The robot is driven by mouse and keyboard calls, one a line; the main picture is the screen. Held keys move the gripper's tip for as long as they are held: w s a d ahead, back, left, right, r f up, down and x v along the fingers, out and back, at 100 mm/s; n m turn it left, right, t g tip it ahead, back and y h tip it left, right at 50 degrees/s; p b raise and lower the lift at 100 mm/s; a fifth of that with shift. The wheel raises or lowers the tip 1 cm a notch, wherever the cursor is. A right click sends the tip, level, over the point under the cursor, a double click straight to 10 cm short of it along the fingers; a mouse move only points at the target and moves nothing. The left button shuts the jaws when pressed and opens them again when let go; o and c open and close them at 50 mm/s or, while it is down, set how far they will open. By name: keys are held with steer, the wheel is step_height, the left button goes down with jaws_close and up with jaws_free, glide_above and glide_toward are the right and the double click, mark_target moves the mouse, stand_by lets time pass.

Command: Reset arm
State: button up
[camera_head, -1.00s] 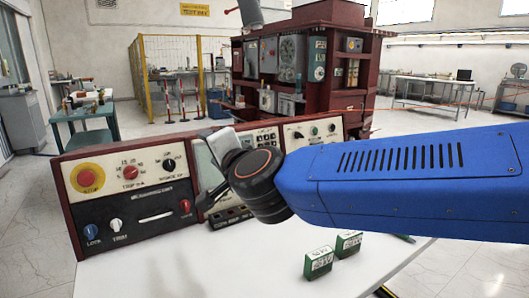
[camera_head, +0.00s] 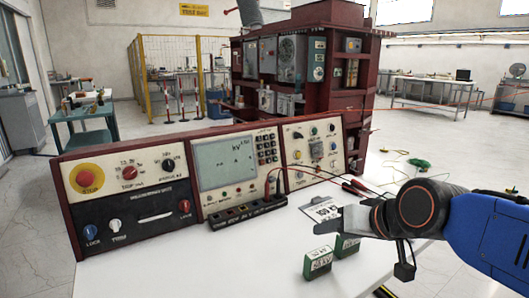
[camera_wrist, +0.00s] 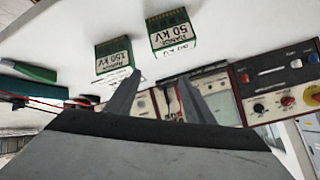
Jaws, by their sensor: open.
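My blue arm (camera_head: 490,235) reaches in from the right over the white table. My gripper (camera_head: 328,223) points left above the table, just in front of the test panel (camera_head: 225,165). In the wrist view, the two grey fingers of my gripper (camera_wrist: 160,95) stand apart with nothing between them. Two green blocks (camera_head: 318,263) stand on the table below and near the gripper. In the wrist view, one block reads 50 kV (camera_wrist: 174,32) and the other 150 kV (camera_wrist: 118,58).
A white label card (camera_head: 318,208) lies behind the gripper. Red and black leads (camera_head: 355,186) and a green cable (camera_head: 419,163) lie on the table to the right of the panel. A red transformer cabinet (camera_head: 300,70) stands behind. The table's front left is clear.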

steer(key=s+d+f+g+h, duration=0.3)
steer(key=s+d+f+h, duration=0.1)
steer(key=s+d+f, duration=0.6)
steer(key=shift+s+d+g, duration=0.4)
steer(key=shift+s+d, duration=0.9)
steer(key=shift+s, duration=0.05)
